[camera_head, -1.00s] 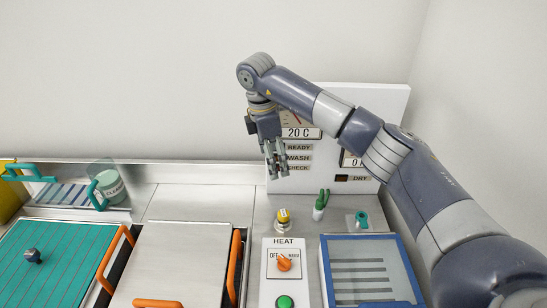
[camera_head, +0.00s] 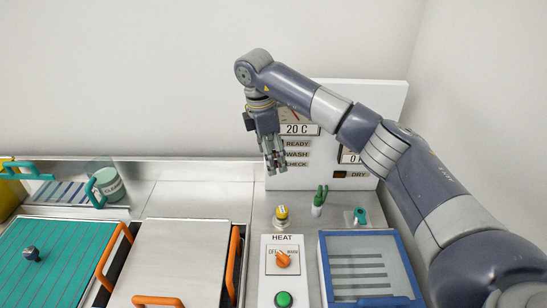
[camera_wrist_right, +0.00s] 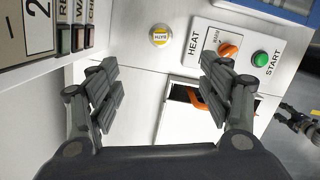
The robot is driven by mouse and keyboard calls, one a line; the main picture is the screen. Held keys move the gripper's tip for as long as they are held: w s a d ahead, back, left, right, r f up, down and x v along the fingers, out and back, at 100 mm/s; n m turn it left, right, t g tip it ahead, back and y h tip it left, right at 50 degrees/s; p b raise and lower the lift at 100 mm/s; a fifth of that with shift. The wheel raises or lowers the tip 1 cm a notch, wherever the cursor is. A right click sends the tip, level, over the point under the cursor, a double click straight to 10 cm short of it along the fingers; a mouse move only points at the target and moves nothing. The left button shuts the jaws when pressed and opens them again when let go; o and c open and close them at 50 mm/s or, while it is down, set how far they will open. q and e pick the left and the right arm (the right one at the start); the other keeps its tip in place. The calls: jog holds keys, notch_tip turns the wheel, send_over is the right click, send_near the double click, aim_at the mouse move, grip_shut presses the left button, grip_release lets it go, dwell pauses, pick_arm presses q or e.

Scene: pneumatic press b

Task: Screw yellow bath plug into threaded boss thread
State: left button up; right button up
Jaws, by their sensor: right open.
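The yellow bath plug (camera_head: 282,212) is a small yellow-capped piece. It appears upright in a round metal collar on the steel worktop, behind the HEAT panel. In the right wrist view the plug (camera_wrist_right: 160,35) shows from above with a BATH label, beyond the fingertips. The threaded boss thread is not visible; I cannot tell how deep the plug sits. My right gripper (camera_head: 275,170) points down, open and empty, above and behind the plug, apart from it. Its spread fingers (camera_wrist_right: 158,72) show in the wrist view. A dark jointed part (camera_wrist_right: 298,127) at that view's right edge may be my left gripper.
The HEAT panel (camera_head: 282,240) has an orange knob (camera_head: 283,260) and green button (camera_head: 284,299). A green-topped white holder (camera_head: 318,203) and teal fitting (camera_head: 360,216) stand right of the plug. The upright display panel (camera_head: 388,115) is close behind my right gripper.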

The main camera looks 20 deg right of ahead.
jog(key=shift+f+n, duration=0.2)
jog(key=shift+n, duration=0.1)
jog(key=shift+c, duration=0.3)
jog(key=m+y+b, duration=0.2)
jog(key=m+b, duration=1.1)
jog(key=m, duration=2.1)
send_near(283, 208)
pick_arm(q)
notch_tip(283, 208, down, 24)
jog(key=w+p, duration=0.1)
jog(key=shift+r, duration=0.15)
pick_arm(e)
jog(key=f, duration=0.9)
jog(key=shift+s+a+f, duration=0.1)
jog(key=shift+s, duration=0.15)
jog(key=shift+c, duration=0.6)
